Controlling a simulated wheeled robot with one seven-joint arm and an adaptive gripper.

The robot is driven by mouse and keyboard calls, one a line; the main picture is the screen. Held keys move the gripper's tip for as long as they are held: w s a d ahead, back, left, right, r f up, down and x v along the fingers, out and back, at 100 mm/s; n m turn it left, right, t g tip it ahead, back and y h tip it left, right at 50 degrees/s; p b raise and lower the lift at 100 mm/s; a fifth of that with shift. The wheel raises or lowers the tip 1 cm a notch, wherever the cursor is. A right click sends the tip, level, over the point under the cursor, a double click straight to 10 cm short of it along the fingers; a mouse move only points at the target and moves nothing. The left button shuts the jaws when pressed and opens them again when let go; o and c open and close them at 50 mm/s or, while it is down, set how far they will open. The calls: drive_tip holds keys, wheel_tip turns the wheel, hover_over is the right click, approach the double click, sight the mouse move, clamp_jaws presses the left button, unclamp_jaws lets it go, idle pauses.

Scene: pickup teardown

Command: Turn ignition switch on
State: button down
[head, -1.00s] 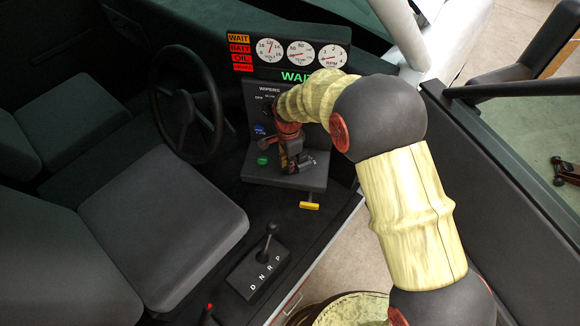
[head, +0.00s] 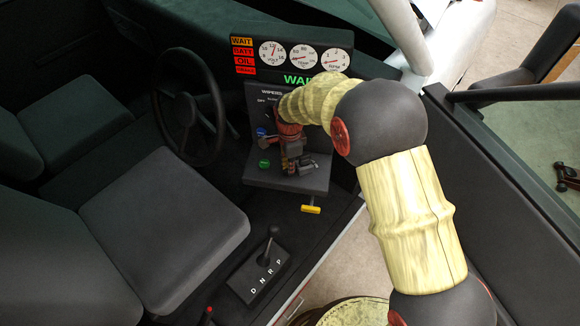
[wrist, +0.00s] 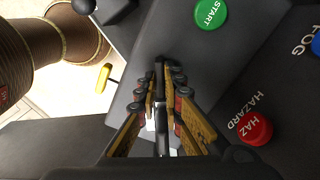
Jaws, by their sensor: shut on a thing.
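My gripper (head: 292,162) reaches down onto the dark dash panel (head: 258,179) right of the steering wheel. In the wrist view its fingers (wrist: 158,72) are closed together on a thin dark piece (wrist: 158,62), which looks like the ignition switch; the fingers hide most of it. Its exact turn angle cannot be told. The green START button (wrist: 210,12) is beside the fingertips; it also shows in the head view (head: 264,163).
A red HAZ button (wrist: 253,128) and a blue button (head: 261,132) are close to my gripper. A yellow handle (head: 311,209) sits below the panel. The steering wheel (head: 187,107) is at left, the gear selector (head: 262,263) below, the door (head: 510,190) at right.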

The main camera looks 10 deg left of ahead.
drive_tip(key=c, duration=1.9)
unclamp_jaws()
drive_tip(key=shift+r, duration=0.1)
wheel_tip(320, 180, up, 12)
drive_tip(key=shift+f, duration=0.1)
